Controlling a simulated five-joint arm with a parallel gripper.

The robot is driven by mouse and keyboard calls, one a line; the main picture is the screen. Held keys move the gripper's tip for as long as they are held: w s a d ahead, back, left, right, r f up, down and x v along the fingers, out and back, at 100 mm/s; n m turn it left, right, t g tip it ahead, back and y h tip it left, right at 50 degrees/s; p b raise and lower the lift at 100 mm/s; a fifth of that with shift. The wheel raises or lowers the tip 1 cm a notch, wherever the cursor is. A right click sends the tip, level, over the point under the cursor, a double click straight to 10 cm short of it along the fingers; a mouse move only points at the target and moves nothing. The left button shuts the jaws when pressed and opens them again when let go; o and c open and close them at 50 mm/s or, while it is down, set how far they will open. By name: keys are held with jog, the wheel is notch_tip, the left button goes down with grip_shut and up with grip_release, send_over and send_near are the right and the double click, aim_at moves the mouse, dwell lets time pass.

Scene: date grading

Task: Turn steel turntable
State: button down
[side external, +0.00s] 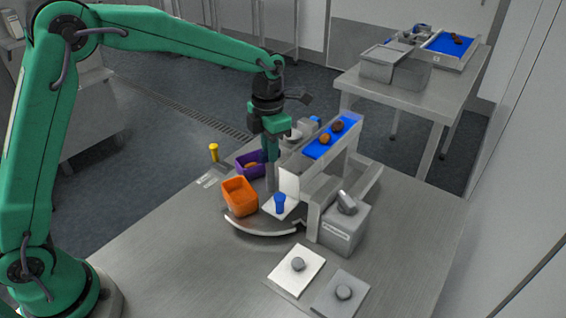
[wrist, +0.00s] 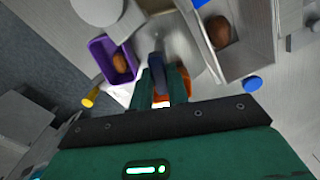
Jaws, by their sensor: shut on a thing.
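The steel turntable (wrist: 186,42) sits at the end of the conveyor and bears an orange bin (side external: 240,196) and a purple bin (side external: 248,166). The purple bin (wrist: 104,47) holds a brown date (wrist: 119,62). In the side view the orange bin is nearer the camera; in the wrist view my fingers hide most of it. My gripper (side external: 270,172) points down between the bins and the conveyor end. In the wrist view my gripper (wrist: 161,88) is shut on a part of the turntable, which the fingers largely cover.
A blue conveyor (side external: 330,140) with dates stands close right of my gripper. A yellow peg (side external: 213,152) stands to the left. Two knobbed plates lie at the front.

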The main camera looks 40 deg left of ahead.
jog(key=shift+r, duration=0.15)
jog(key=c, duration=1.4)
grip_release()
jog(key=shift+o, duration=0.2)
jog(key=shift+r, duration=3.85)
